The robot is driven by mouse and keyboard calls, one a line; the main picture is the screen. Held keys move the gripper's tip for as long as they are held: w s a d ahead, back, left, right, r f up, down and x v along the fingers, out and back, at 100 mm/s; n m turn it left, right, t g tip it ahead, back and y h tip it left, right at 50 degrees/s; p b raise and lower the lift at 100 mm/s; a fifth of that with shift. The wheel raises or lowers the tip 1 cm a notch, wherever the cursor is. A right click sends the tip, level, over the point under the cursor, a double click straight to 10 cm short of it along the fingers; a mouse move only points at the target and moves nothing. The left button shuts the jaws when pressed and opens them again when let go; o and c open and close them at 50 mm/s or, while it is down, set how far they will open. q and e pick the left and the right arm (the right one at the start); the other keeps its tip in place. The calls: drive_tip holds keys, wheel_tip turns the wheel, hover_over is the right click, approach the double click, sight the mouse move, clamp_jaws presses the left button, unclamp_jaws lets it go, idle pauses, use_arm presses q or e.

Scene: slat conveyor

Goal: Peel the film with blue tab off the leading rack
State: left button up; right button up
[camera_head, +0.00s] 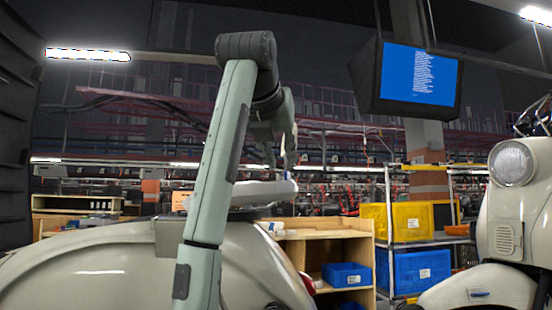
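A second cream scooter with a round headlamp (511,163) stands at the right. Between the scooters are a wooden shelf (318,240), a blue bin (346,275) and a trolley with a yellow crate (400,222) and a blue crate (413,271). A monitor (418,77) hangs above.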

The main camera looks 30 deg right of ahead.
sight(286, 173)
drive_tip(key=p+x, duration=0.1)
drive_tip(key=x, duration=0.4)
drive_tip(key=shift+w+d+f, duration=0.15)
drive_tip(key=shift+w+d, duration=0.1)
drive_tip(key=shift+x, duration=1.1)
use_arm(q)
drive_tip(key=x, duration=0.1)
drive_tip(key=d+x, duration=0.1)
drive_tip(key=x, duration=0.1)
drive_tip(key=shift+w+a+f, duration=0.1)
drive_tip(key=shift+f, duration=0.25)
use_arm(e)
drive_tip(key=shift+w+d+f, duration=0.15)
drive_tip(key=shift+f, duration=0.05)
